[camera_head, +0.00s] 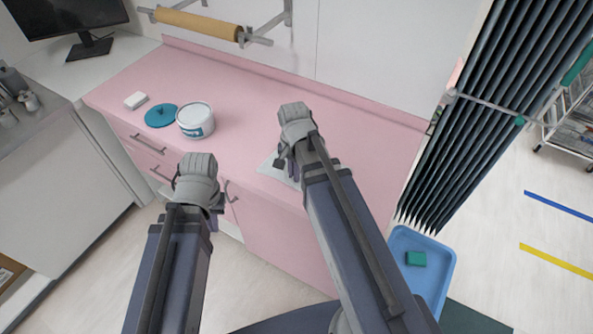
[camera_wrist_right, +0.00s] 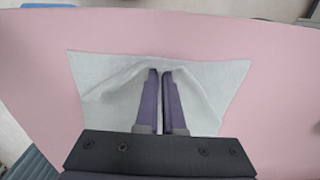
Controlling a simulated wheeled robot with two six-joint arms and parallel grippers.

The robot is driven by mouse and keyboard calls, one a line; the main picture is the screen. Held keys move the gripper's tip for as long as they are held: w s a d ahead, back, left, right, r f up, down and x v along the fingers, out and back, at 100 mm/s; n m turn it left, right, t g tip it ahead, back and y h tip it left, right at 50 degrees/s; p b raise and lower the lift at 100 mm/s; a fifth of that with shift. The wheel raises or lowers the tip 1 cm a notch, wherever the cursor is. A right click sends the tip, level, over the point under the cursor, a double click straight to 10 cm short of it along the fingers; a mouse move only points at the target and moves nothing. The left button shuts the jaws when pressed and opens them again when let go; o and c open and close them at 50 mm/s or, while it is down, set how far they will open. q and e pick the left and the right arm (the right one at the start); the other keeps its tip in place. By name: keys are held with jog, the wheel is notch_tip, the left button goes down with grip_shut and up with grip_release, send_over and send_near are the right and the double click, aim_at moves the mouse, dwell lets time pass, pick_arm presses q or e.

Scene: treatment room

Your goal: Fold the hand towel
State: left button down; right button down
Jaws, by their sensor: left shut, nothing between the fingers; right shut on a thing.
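The hand towel (camera_wrist_right: 105,75) is pale grey-green and lies on the pink counter top. In the right wrist view it is spread out, with raised creases running to my right gripper (camera_wrist_right: 160,74). The right fingers are shut on the towel near the middle of one edge. In the head view only part of the towel (camera_head: 266,167) shows, and my right arm hides the rest. My left gripper (camera_head: 218,203) is shut and empty, in front of the counter's front edge and left of the towel.
A dark folded curtain (camera_head: 490,110) hangs at the right. A blue tray (camera_head: 440,262) with a green block (camera_head: 416,258) is below it.

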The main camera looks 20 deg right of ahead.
grip_release()
dwell(1.2)
jog(key=shift+s+a, duration=0.65)
jog(key=shift+a, duration=0.15)
notch_tip(320, 180, up, 9)
jog(key=p, duration=0.9)
jog(key=shift+w, duration=0.1)
